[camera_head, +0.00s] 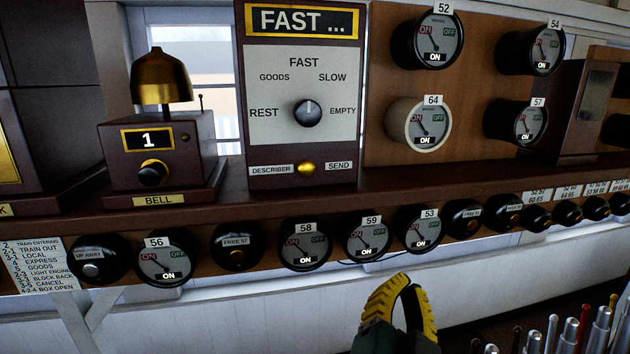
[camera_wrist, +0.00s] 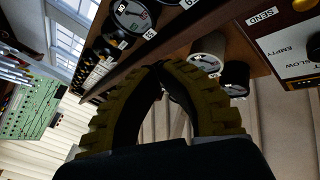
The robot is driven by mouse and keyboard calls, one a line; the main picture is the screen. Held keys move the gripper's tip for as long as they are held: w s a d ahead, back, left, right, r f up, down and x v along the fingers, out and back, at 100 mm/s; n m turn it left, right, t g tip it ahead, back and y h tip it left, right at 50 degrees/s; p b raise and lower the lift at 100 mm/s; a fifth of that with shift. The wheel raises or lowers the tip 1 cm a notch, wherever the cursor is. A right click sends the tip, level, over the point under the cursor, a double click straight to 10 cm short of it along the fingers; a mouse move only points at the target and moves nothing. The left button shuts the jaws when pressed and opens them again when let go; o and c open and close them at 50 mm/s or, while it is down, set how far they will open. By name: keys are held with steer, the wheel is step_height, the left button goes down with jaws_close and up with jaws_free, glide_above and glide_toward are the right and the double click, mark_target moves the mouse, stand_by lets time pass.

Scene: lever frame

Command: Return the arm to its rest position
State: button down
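My gripper (camera_head: 406,279) is in the lower middle of the head view, below and in front of the shelf with its row of dials. Its yellow ribbed fingers point up and curve together. In the wrist view the fingertips (camera_wrist: 160,68) meet, and nothing shows between them. The gripper appears apart from the shelf and the dials. Most of my arm is out of view.
The shelf (camera_head: 250,193) carries a bell box (camera_head: 158,150) and a describer box (camera_head: 300,145) reading FAST. Dial 53 (camera_head: 422,232) is above the gripper. Several lever tops (camera_head: 570,335) stand at lower right. The white wall (camera_head: 250,315) below is clear.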

steer(key=s+a+r+n+t+y, duration=0.2)
steer(key=s+r+n+y, duration=0.1)
steer(key=s+n, duration=0.25)
steer(key=s+a+r+n+t+y, duration=0.3)
steer(key=s+n, duration=0.1)
steer(key=s, duration=0.3)
step_height(320, 180, up, 12)
steer(key=n+p, duration=0.1)
steer(key=p, duration=1.1)
steer(key=shift+w+y+p, duration=0.3)
steer(key=shift+w, duration=0.15)
stand_by(1.3)
